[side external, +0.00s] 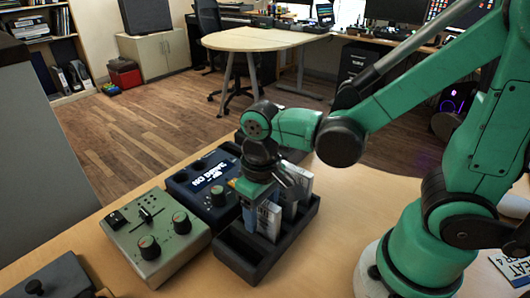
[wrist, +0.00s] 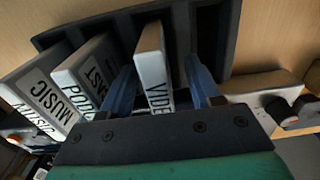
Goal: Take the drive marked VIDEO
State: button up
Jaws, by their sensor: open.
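The drive marked VIDEO (wrist: 152,62) is a pale upright slab in a slot of the dark rack (wrist: 80,27) in the wrist view. My gripper (wrist: 160,72) is open, with one blue finger on each side of this drive. I cannot tell whether either finger touches it. Left of it stand a drive with a partly hidden label starting "PO" (wrist: 82,75) and a drive marked MUSIC (wrist: 32,95). In the side view my gripper (side external: 268,192) is down at the rack (side external: 238,262), covering parts of the drives. A pale drive (side external: 269,222) shows at the front there.
A dark object (side external: 50,280) lies at the table's front left. Bare wood (side external: 320,265) shows right of the rack.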

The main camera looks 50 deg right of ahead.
grip_shut()
jog(key=shift+r, duration=0.1)
